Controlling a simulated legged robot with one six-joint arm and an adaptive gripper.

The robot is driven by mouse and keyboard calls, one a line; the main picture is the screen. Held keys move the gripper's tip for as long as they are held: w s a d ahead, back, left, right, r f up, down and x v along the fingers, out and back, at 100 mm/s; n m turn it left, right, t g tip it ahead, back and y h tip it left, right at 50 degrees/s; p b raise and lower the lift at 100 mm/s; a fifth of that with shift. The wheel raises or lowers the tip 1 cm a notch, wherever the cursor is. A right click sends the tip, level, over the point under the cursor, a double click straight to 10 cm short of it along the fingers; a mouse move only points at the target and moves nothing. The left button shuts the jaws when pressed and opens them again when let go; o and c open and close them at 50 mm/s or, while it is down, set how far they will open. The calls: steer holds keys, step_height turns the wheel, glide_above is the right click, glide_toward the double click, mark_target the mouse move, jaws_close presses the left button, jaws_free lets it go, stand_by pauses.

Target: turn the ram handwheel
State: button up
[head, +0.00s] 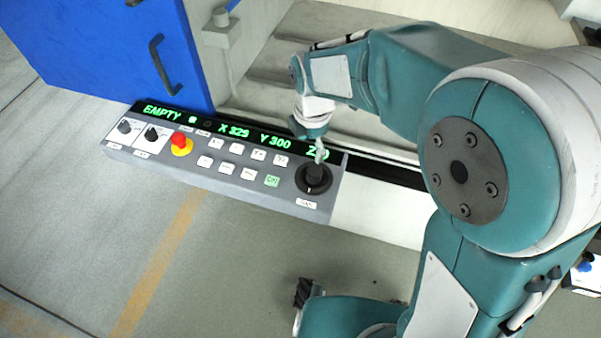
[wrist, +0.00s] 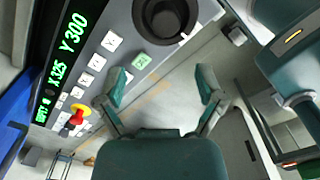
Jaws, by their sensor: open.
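The ram handwheel, a black round knob with a wider dark base, is at the right end of the grey control panel in the head view (head: 314,180). It also shows at the top of the wrist view (wrist: 166,18). My gripper (head: 320,152) is just above the handwheel in the head view and partly overlaps its top edge. In the wrist view my gripper (wrist: 162,78) has its two teal fingers spread wide with nothing between them. The handwheel lies beyond the fingertips there, and I see no contact.
The grey control panel (head: 225,185) carries a red stop button (head: 179,140), several small white buttons, a green button (head: 272,181) and two dark selector knobs at the left. A green-lettered display runs along its back. A blue door (head: 110,50) stands behind left.

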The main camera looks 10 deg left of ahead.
glide_above(311, 170)
steer(key=d, duration=0.2)
step_height(311, 170, down, 4)
steer(key=shift+a+f, duration=0.1)
steer(key=shift+a, duration=0.05)
steer(key=f, duration=0.2)
steer(key=a+f, duration=0.1)
steer(key=f, duration=0.2)
steer(key=shift+a+f, duration=0.4)
steer(key=shift+d+f, duration=0.1)
steer(key=shift+w+d, duration=0.1)
steer(key=shift+d, duration=0.45)
steer(key=shift+c, duration=0.9)
steer(key=c, duration=1)
steer(key=shift+o, duration=0.2)
steer(key=shift+a, duration=0.2)
